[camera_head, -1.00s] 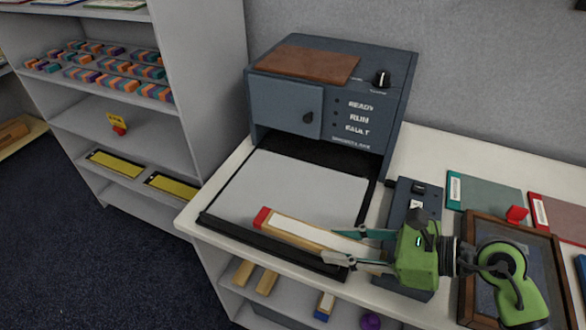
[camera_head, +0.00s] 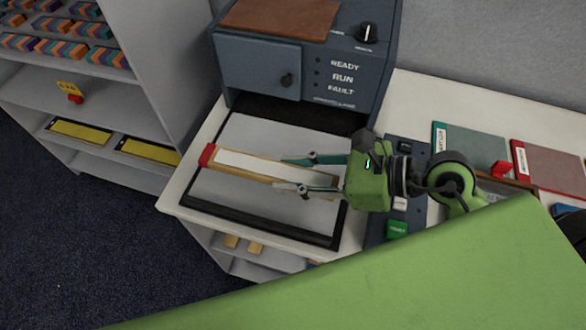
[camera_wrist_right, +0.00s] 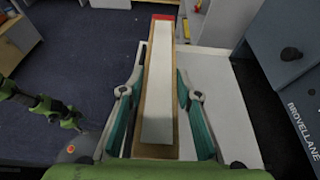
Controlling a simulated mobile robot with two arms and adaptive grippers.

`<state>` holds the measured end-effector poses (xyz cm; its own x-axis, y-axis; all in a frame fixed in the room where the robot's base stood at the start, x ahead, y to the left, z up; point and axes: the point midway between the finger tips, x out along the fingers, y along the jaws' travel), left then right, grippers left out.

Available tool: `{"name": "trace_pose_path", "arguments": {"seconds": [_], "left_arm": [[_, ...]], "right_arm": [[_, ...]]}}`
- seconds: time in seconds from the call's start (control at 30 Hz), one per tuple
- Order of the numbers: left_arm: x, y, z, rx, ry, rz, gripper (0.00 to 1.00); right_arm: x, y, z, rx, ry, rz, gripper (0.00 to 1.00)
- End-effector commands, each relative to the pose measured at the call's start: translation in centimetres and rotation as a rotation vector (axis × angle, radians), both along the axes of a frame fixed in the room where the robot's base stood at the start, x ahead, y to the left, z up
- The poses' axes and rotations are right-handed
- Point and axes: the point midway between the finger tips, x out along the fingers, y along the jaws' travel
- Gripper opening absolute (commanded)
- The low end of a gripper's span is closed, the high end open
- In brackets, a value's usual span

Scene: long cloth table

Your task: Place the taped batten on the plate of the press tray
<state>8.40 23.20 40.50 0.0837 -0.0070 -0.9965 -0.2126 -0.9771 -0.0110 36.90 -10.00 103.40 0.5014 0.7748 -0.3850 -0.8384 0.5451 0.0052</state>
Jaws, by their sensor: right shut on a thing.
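The taped batten (camera_head: 250,166) is a long wooden strip with a white top strip and a red end. My right gripper (camera_head: 281,174) is shut on it near its right end. The batten lies level across the grey plate (camera_head: 270,133) of the press tray (camera_head: 265,224), its red end near the tray's left edge. I cannot tell whether it touches the plate or hangs just above. In the right wrist view the batten (camera_wrist_right: 158,85) runs between both fingers, red end farthest, with the pale plate (camera_wrist_right: 225,90) to its right. My left gripper cannot be made out.
The blue-grey press (camera_head: 305,62) stands behind the tray. A control box with a green button (camera_head: 397,228) is right of it. Colored folders (camera_head: 470,147) lie farther right. A shelf (camera_head: 100,100) stands left. A green part of mine covers the lower right.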

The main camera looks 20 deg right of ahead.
Motion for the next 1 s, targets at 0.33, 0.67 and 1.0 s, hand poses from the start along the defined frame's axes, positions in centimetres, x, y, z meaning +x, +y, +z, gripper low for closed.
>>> {"name": "trace_pose_path", "arguments": {"seconds": [0.33, 0.67, 1.0], "left_arm": [[0.7, -0.1, -4.4, -0.001, -0.011, -0.001, 0.5], [0.9, 0.2, -3.3, 0.002, -0.013, -0.002, 0.5], [0.7, 0.3, -2.5, 0.004, -0.01, 0.0, 0.5]], "right_arm": [[3.3, -1.2, -1.3, 0.001, 0.001, -0.004, 0.06], [7.9, -2.8, -6.2, 0.005, 0.005, -0.002, 0.06], [9.2, -3.2, -9.2, 0.007, 0.007, -0.003, 0.06]]}}
